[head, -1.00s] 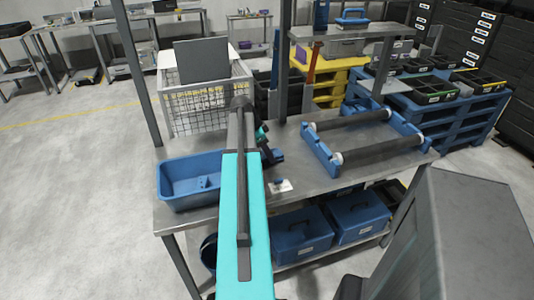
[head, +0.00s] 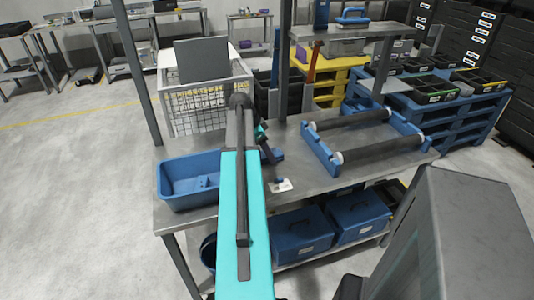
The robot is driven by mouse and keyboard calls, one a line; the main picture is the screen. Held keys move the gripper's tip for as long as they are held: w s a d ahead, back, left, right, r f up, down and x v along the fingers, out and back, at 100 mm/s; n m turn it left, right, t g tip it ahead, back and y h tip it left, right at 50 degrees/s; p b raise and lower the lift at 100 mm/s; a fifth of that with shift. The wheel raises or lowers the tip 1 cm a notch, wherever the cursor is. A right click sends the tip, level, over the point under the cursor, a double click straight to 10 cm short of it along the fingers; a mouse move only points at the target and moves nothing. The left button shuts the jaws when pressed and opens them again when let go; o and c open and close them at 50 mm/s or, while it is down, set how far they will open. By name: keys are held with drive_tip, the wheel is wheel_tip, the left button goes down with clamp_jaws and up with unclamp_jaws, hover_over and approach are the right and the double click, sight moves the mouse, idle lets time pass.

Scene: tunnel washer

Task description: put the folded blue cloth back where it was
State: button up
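My gripper (head: 267,153) is over the middle of the steel bench, beside my teal arm, and shows small and dark. A small blue piece (head: 278,155) shows at its fingertips; it may be the folded blue cloth, but it is too small to be sure. I cannot tell whether the fingers hold it or are only next to it. A white card (head: 280,186) with a small dark blue item on it lies on the bench just in front of the gripper.
A blue bin (head: 180,183) stands at the bench's left end. A blue frame with dark rollers (head: 380,142) takes up the right side. A wire basket (head: 200,107) stands behind the bench. Blue lidded boxes (head: 303,236) sit on the shelf below. A post (head: 137,72) rises behind the bin.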

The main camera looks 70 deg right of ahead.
drive_tip(key=b+v, duration=0.1)
drive_tip(key=v, duration=1)
drive_tip(key=shift+r, duration=0.1)
idle(0.6)
wheel_tip(320, 180, up, 22)
drive_tip(key=p, duration=2.2)
